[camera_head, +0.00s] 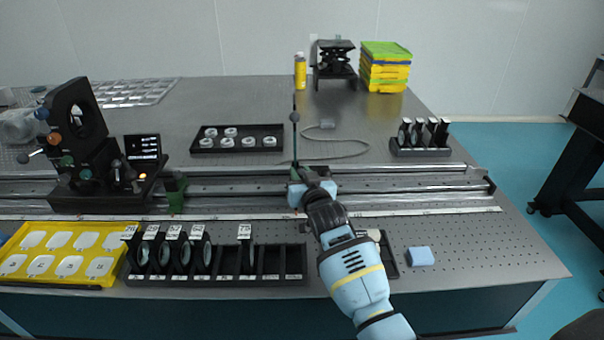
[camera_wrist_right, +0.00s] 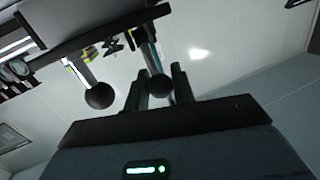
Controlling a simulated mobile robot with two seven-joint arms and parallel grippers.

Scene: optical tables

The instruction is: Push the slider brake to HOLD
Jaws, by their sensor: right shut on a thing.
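The green slider (camera_head: 313,172) sits on the long rail (camera_head: 400,184) near the middle of the table. In the right wrist view my gripper (camera_wrist_right: 160,78) is shut on a dark ball-ended lever (camera_wrist_right: 157,87), seemingly the slider brake. Another ball-ended rod (camera_wrist_right: 99,95) stands beside the fingers, apart from them. No HOLD marking can be read. My left gripper is not in view.
A second green carrier (camera_head: 175,192) and a black instrument with a small screen (camera_head: 142,148) are on the rail's left. A black lens rack (camera_head: 270,278), a yellow tray (camera_head: 62,226) and a blue block (camera_head: 420,256) lie in front. A cable (camera_head: 345,142) lies behind the slider.

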